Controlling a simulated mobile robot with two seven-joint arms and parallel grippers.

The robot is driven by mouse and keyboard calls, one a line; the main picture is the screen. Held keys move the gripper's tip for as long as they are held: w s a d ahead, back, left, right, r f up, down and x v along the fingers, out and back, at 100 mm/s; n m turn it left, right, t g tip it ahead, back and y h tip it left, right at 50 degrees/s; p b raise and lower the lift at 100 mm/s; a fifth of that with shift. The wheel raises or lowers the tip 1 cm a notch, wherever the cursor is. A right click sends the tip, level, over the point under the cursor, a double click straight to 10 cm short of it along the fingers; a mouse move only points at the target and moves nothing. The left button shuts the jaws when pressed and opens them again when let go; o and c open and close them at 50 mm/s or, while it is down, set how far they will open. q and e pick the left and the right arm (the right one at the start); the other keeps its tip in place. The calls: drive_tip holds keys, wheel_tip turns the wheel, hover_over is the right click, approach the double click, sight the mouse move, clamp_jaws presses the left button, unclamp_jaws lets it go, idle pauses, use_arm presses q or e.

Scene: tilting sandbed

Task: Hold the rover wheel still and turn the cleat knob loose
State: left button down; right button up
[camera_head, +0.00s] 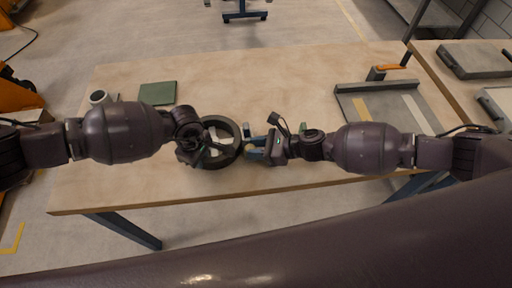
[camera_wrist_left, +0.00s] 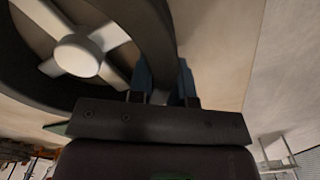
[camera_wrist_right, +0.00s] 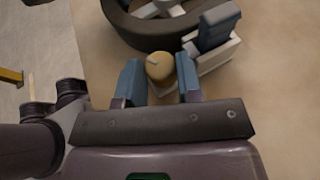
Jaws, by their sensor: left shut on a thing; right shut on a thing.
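The rover wheel (camera_head: 232,125) is a dark ring with pale spokes, lying on the table near its front edge. In the left wrist view its rim (camera_wrist_left: 152,30) and pale hub (camera_wrist_left: 77,54) show close up. My left gripper (camera_wrist_left: 165,85) is shut on the rim, with a blue finger on each side. The cleat knob (camera_wrist_right: 159,68) is a small tan round piece with a pale mark, just outside the wheel. My right gripper (camera_wrist_right: 159,82) is shut on it, a blue finger on either side. In the head view my left arm hides part of the wheel.
A white block with a blue-grey upright part (camera_wrist_right: 214,35) stands beside the knob against the wheel. A grey tray (camera_head: 390,106) is at the right.

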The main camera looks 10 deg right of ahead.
drive_tip(key=shift+a+r+n+g, duration=0.1)
drive_tip(key=shift+n+g, duration=0.3)
drive_tip(key=shift+g, duration=0.1)
drive_tip(key=o, duration=0.6)
drive_tip(key=shift+o, duration=0.3)
drive_tip(key=shift+m+t, duration=0.3)
drive_tip(key=m+t+h, duration=0.2)
drive_tip(key=m+t, duration=0.1)
drive_tip(key=m+t+h, duration=0.1)
drive_tip(key=m+t, duration=0.1)
drive_tip(key=shift+s+a+h, duration=0.3)
drive_tip(key=shift+s, duration=0.1)
drive_tip(key=shift+s+a+m+t+h, duration=0.1)
drive_tip(key=shift+a+m+t+h, duration=0.1)
drive_tip(key=shift+m+t+h, duration=1.3)
drive_tip(key=shift+a+m+h, duration=0.1)
drive_tip(key=shift+m+h, duration=1.4)
